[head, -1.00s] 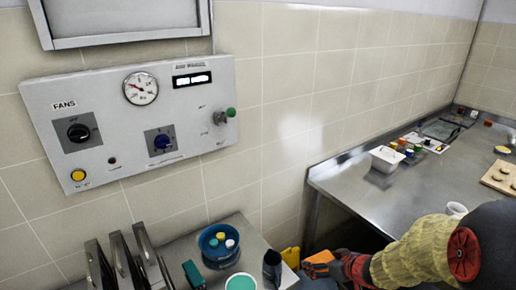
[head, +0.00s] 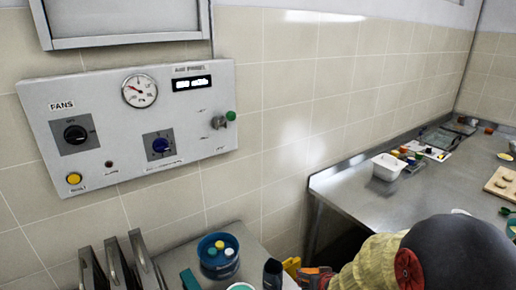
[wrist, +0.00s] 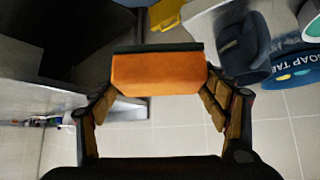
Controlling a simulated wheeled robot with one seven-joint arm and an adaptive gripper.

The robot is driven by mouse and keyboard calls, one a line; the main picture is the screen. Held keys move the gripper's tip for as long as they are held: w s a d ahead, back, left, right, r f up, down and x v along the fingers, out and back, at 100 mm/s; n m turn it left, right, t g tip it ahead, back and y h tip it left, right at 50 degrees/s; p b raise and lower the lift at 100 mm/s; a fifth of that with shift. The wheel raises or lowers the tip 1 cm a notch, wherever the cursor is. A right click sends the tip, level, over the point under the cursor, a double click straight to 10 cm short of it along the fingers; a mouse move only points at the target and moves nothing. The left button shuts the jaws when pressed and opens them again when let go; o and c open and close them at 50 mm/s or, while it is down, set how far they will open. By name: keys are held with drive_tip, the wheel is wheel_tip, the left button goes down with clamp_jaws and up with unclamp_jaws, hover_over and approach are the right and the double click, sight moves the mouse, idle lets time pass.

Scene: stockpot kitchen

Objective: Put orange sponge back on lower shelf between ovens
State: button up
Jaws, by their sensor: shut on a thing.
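The orange sponge (wrist: 158,74), with a dark green layer along its upper edge, is held level across my gripper (wrist: 160,90) in the wrist view. My gripper's two fingers are shut on its left and right ends. In the head view my gripper (head: 316,276) is low, at the right end of the left worktop, by the gap between the two worktops. The sponge is mostly hidden there. I cannot make out the lower shelf or the ovens for sure.
A blue tub (head: 218,258) and a dark container (head: 272,273) stand on the left worktop. A yellow item (head: 291,267) is beside my gripper. The wall control panel (head: 130,125) is above.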

drive_tip(key=shift+w+a, duration=0.2)
drive_tip(key=shift+a, duration=0.2)
drive_tip(key=s+f, duration=0.5)
drive_tip(key=f, duration=0.2)
drive_tip(key=shift+s, duration=0.4)
